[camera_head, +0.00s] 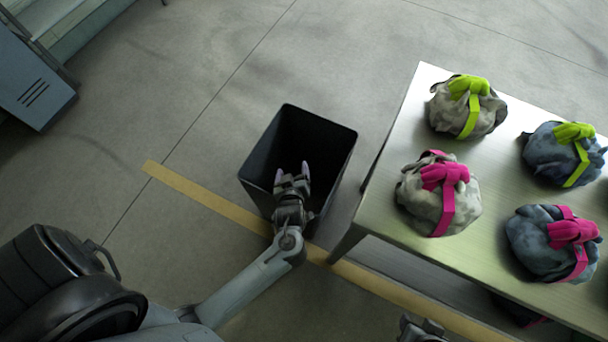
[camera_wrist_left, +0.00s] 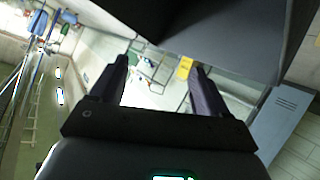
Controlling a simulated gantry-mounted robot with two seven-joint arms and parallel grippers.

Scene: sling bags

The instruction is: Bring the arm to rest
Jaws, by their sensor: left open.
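My left gripper (camera_head: 292,173) is open over the dark bin on the floor. Its two fingers also show in the left wrist view (camera_wrist_left: 159,66), spread apart with nothing between them. My left arm comes in from the lower left and reaches over the bin's near side. Part of my right gripper (camera_head: 422,330) shows at the bottom edge of the head view; its jaws are not clear.
The dark bin (camera_head: 300,135) looks empty where visible. A table (camera_head: 395,235) at right carries several sling bags, including a grey one with a pink strap (camera_head: 412,195) and a grey one with a green strap (camera_head: 445,110). A blue-grey cabinet (camera_head: 35,85) stands upper left.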

